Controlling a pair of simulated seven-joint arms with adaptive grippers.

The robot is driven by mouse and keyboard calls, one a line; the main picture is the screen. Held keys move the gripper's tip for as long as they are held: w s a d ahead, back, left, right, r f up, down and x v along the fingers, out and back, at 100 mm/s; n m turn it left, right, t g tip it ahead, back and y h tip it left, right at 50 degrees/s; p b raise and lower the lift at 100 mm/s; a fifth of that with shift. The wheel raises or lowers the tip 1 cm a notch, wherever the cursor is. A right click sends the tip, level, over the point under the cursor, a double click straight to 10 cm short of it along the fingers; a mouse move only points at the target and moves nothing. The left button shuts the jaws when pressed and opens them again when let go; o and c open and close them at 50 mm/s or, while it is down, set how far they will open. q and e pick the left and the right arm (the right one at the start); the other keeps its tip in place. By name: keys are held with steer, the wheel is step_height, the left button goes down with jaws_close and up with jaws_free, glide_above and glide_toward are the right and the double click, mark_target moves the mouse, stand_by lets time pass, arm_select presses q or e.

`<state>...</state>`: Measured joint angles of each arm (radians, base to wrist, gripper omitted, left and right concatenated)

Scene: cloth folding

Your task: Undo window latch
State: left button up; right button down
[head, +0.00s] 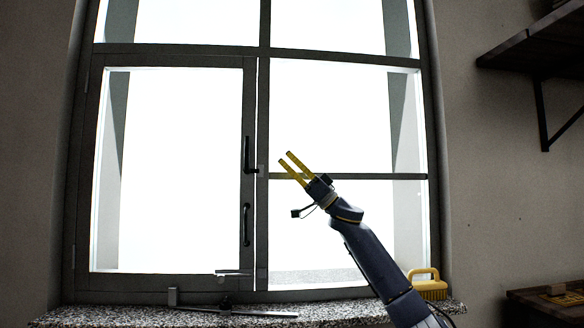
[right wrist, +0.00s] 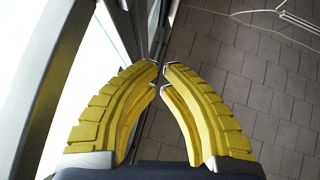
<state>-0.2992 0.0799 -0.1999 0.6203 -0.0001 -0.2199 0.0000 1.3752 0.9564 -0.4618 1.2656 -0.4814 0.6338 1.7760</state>
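A tall window with a dark frame (head: 262,100) fills the middle of the head view. Its left sash (head: 100,63) looks shut against the frame. A dark latch handle (head: 246,152) stands upright on the sash's right edge, with a short piece reaching to the post beside it. A second dark handle (head: 246,225) is below it. My right gripper (head: 286,158) is to the right of the upper handle and apart from it. Its yellow fingers are a little apart and empty; the right wrist view shows their tips (right wrist: 161,72) close together. My left gripper is not in view.
A speckled sill (head: 70,317) runs below the window, with a flat metal bar (head: 262,313) on it. A dark shelf (head: 530,48) is on the right wall. The right wrist view shows a tiled floor (right wrist: 250,70) below.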

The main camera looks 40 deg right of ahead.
mark_target(247, 154)
steer(key=x, duration=0.5)
steer(key=f+x, duration=0.1)
steer(key=x, duration=0.1)
steer(key=shift+w+a, duration=0.45)
steer(key=shift+a, duration=0.05)
steer(key=shift+w+a, duration=0.65)
steer(key=shift+w, duration=0.05)
steer(key=shift+a, duration=0.15)
